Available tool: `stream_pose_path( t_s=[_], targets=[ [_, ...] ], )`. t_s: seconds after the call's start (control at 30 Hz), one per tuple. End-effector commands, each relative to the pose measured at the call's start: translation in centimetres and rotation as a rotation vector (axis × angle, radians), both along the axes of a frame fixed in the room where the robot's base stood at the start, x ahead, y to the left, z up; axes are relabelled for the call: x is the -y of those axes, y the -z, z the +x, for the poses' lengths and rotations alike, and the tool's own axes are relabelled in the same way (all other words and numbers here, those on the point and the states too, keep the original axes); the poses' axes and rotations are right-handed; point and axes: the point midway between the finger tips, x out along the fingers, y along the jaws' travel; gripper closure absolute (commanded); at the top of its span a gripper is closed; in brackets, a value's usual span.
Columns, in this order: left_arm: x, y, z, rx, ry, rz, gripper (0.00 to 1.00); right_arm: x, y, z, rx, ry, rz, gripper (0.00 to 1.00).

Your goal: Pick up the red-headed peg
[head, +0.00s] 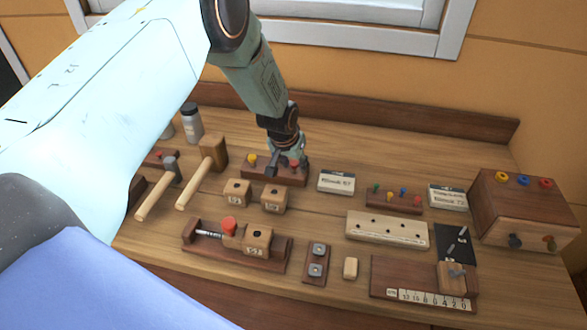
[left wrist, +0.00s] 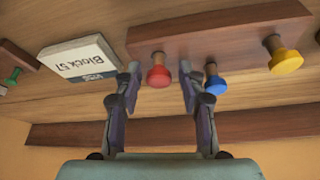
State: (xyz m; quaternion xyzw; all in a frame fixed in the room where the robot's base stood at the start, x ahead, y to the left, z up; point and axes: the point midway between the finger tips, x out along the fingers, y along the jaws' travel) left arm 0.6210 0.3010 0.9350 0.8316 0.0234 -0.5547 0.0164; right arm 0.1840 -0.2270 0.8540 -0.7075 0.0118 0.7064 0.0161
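The red-headed peg (left wrist: 158,75) stands in a dark wooden rack (left wrist: 215,42) beside a blue-headed peg (left wrist: 215,82) and a yellow-headed peg (left wrist: 284,59). My left gripper (left wrist: 159,80) is open, with its two fingers on either side of the red head and clear gaps showing. The right finger lies between the red and blue heads. In the head view, my left gripper (head: 284,163) reaches down at the rack (head: 258,175), with the red head (head: 294,163) partly hidden behind a finger; the blue peg is hidden there. My right gripper is not in view.
A white card block (head: 336,181) stands right of the rack. Two wooden blocks (head: 237,191) (head: 273,198) stand in front, and mallets (head: 203,172) lie to the left. Another peg rack (head: 394,203) and a drawer box (head: 524,213) are farther right. A wall is behind.

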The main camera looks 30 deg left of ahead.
Motion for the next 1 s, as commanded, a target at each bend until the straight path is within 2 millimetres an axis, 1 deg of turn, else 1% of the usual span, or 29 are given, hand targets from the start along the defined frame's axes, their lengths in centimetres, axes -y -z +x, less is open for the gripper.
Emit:
stream_pose_path(
  t_s=[0.03,0.3,0.53,0.6,0.67,0.73,1.0],
  targets=[
    [0.0,0.0,0.0,0.000,0.000,0.000,0.67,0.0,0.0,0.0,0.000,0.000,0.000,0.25],
    [0.0,0.0,0.0,0.000,0.000,0.000,0.89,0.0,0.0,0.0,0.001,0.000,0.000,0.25],
    [0.0,0.0,0.0,0.000,0.000,0.000,0.89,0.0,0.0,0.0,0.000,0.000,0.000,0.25],
    [0.0,-0.3,0.0,0.001,0.000,0.000,0.89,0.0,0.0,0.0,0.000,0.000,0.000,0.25],
    [0.0,-0.9,0.1,0.002,0.001,0.000,0.89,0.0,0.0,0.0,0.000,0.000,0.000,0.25],
    [0.0,-2.0,0.1,0.003,0.000,-0.001,0.89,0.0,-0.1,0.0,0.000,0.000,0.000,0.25],
    [0.0,-7.3,0.1,0.004,-0.001,-0.001,0.89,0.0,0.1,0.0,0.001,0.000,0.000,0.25]
  ],
)
